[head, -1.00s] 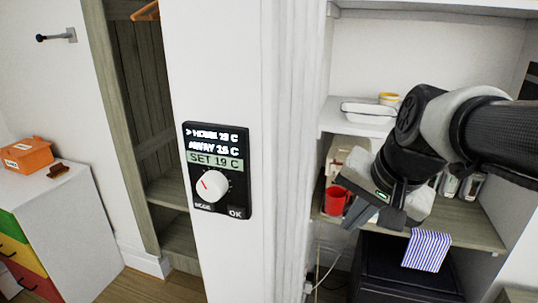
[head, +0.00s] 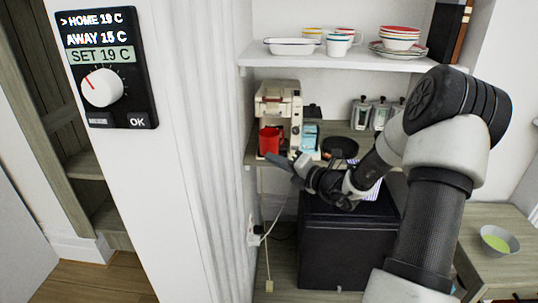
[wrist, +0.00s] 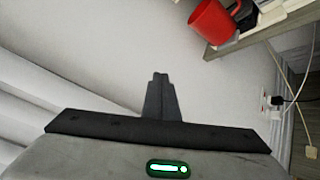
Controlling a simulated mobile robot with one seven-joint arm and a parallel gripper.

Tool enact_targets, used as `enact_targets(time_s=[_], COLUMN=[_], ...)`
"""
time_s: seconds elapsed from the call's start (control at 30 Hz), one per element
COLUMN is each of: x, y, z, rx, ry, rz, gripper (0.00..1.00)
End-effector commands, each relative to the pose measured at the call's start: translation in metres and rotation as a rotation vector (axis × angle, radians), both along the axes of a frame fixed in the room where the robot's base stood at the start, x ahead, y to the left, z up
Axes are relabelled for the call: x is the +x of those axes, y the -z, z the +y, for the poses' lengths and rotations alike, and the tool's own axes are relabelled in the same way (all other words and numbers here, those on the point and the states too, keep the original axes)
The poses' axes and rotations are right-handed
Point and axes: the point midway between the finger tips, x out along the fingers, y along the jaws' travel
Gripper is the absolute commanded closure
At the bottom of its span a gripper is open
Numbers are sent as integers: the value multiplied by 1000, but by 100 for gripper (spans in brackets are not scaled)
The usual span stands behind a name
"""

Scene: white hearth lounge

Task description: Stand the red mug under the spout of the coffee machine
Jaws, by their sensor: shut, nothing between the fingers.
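The red mug (head: 270,140) stands at the left end of the wooden shelf, at the cream coffee machine (head: 278,92). In the head view it is below the machine's overhanging top. I cannot tell whether it is exactly under the spout, which I cannot make out. The mug also shows at the upper right of the wrist view (wrist: 211,30), by the shelf edge and a dark part. My gripper (head: 271,157) is shut and empty, in front of the shelf edge just below the mug in the head view. In the wrist view its closed fingers (wrist: 160,76) are apart from the mug.
Several canisters (head: 372,114) and a dark round pan (head: 341,147) are on the same shelf. The upper shelf (head: 350,63) holds cups and bowls. A black cabinet (head: 345,245) stands below. The white wall edge with the thermostat (head: 107,75) is at the left.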

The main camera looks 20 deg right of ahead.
Motion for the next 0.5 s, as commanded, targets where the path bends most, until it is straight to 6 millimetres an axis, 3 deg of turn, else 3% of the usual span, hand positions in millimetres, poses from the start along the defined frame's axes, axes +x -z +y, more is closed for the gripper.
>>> enact_targets(time_s=[0.03, 0.2, 0.37, 0.5], x=[7, 20, 31, 53], y=[20, 41, 43, 43], z=[-10, -35, -37, -31], rx=[146, 441, 486, 482], ry=[73, 223, 247, 244], rz=[25, 61, 64, 64], gripper=[100, 100, 100, 100])
